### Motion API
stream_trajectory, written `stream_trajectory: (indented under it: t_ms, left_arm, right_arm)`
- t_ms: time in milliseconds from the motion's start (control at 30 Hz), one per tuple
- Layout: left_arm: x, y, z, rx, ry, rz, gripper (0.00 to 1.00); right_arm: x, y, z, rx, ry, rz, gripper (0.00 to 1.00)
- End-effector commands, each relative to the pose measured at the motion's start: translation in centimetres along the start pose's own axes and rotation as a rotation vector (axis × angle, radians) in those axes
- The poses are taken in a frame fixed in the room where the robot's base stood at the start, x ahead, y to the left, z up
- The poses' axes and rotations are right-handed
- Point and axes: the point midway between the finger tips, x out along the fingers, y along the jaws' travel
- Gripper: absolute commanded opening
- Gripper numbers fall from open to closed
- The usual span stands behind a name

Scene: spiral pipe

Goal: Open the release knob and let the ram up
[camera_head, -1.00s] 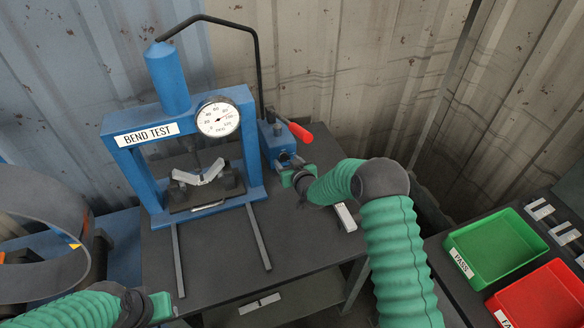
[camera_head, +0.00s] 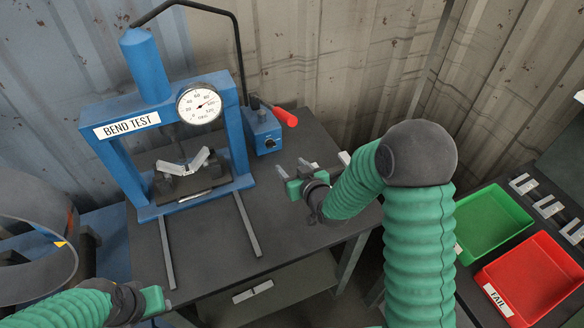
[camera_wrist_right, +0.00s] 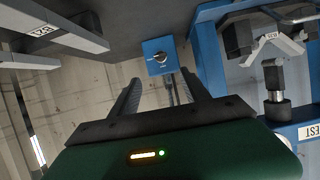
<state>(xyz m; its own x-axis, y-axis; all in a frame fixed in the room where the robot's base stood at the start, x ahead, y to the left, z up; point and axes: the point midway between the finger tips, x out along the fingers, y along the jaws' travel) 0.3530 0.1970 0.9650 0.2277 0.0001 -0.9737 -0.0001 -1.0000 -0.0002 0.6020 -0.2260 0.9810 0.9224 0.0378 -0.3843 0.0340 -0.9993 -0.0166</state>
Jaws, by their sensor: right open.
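The black release knob (camera_head: 270,143) is on the front of the blue pump block (camera_head: 259,127), right of the press. It also shows in the right wrist view (camera_wrist_right: 160,57), beyond the fingers. My right gripper (camera_head: 292,168) is open and empty, apart from the knob and on its near side. The ram (camera_wrist_right: 275,85) points at the bent specimen (camera_head: 187,163); I cannot tell whether they touch. The gauge (camera_head: 199,104) needle points to the upper right, off zero. My left gripper (camera_head: 166,302) is at the lower left, its fingers unclear.
The red-tipped pump lever (camera_head: 285,117) sticks out above the block. Metal strips lie behind my right gripper. Two rails (camera_head: 164,255) run forward from the press. A green tray (camera_head: 490,224) and a red FAIL tray (camera_head: 535,280) are at the right. The middle of the bench is clear.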

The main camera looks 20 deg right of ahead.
Motion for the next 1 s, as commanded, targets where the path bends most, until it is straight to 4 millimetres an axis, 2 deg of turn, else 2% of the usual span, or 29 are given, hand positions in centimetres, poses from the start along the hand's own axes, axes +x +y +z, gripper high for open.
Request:
stream_trajectory:
  t_ms: [233, 333, 367, 467, 600, 700, 800, 1000]
  left_arm:
    - [0.0, 0.0, 0.0, 0.000, 0.000, 0.000, 0.36]
    - [0.0, 0.0, 0.0, 0.000, 0.000, 0.000, 0.36]
    - [0.0, 0.0, 0.0, 0.000, 0.000, 0.000, 0.36]
    - [0.0, 0.0, 0.0, 0.000, 0.000, 0.000, 0.36]
    - [0.0, 0.0, 0.0, 0.000, 0.000, 0.000, 0.36]
    - [0.0, 0.0, 0.0, 0.000, 0.000, 0.000, 0.36]
    - [0.0, 0.0, 0.0, 0.000, 0.000, 0.000, 0.36]
    - [0.0, 0.0, 0.0, 0.000, 0.000, 0.000, 0.36]
  right_arm:
    - [-0.1, -0.1, 0.1, -0.003, -0.013, -0.001, 0.55]
    - [-1.5, -0.7, 1.0, -0.019, -0.113, -0.001, 0.55]
    - [-2.3, -0.9, 1.6, -0.026, -0.166, 0.000, 0.55]
    - [-6.9, -1.7, 4.3, -0.040, -0.397, 0.012, 0.55]
    - [-15.3, -2.8, 8.3, -0.019, -0.715, 0.031, 0.55]
    - [-20.0, -3.4, 10.2, 0.003, -0.867, 0.035, 0.55]
    - [-22.0, -3.7, 11.0, 0.015, -0.937, 0.036, 0.55]
    - [-22.3, -3.7, 11.1, 0.017, -0.949, 0.036, 0.55]
